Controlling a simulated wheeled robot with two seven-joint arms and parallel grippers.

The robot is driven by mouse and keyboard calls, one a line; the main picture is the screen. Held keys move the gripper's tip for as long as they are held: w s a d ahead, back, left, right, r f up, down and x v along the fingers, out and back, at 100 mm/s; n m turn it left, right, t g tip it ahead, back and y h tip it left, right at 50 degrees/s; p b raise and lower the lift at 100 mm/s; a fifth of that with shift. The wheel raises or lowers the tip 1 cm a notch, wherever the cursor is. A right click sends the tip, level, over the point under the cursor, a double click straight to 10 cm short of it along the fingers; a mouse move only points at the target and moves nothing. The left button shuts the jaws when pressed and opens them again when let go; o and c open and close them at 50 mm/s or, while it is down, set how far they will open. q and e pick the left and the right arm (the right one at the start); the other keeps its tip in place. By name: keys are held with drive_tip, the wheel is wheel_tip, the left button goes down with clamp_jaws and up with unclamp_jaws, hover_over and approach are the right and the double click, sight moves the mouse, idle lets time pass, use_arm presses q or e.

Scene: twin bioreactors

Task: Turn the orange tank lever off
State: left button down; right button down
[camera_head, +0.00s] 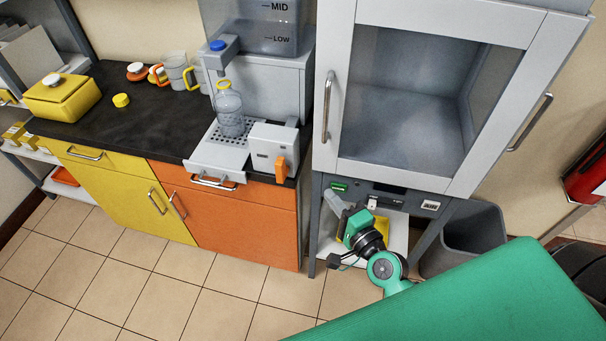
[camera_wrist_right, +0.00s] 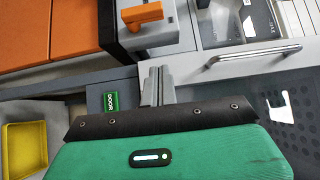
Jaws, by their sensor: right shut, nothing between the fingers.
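The orange lever (camera_head: 281,169) hangs roughly upright on the front of a small grey box (camera_head: 259,150) at the right end of the counter. The lever also shows at the top of the right wrist view (camera_wrist_right: 142,13). My right gripper (camera_head: 333,201) is below and to the right of the lever, in front of the grey cabinet's lower part. Its fingers (camera_wrist_right: 157,82) are together and empty, apart from the lever. A clear tank (camera_head: 262,25) marked MID and LOW stands above the dispenser. My left gripper is not in view.
A clear bottle (camera_head: 229,112) with a yellow neck stands on the drip tray (camera_head: 217,152) left of the lever. The glass-door cabinet (camera_head: 424,105) with its handle (camera_head: 327,106) stands close on the right. A green DOOR button (camera_wrist_right: 110,101) is near my fingers.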

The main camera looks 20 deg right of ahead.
drive_tip(key=w+a+p, duration=0.1)
drive_tip(key=w, duration=0.2)
drive_tip(key=w+a+p, duration=0.1)
drive_tip(key=w, duration=0.3)
drive_tip(key=w+a+p, duration=0.1)
drive_tip(key=w+a, duration=0.1)
drive_tip(key=w, duration=0.2)
drive_tip(key=shift+w+r+p, duration=0.1)
drive_tip(key=shift+p, duration=0.3)
drive_tip(key=shift+w+a, duration=0.4)
drive_tip(key=shift+a, duration=0.2)
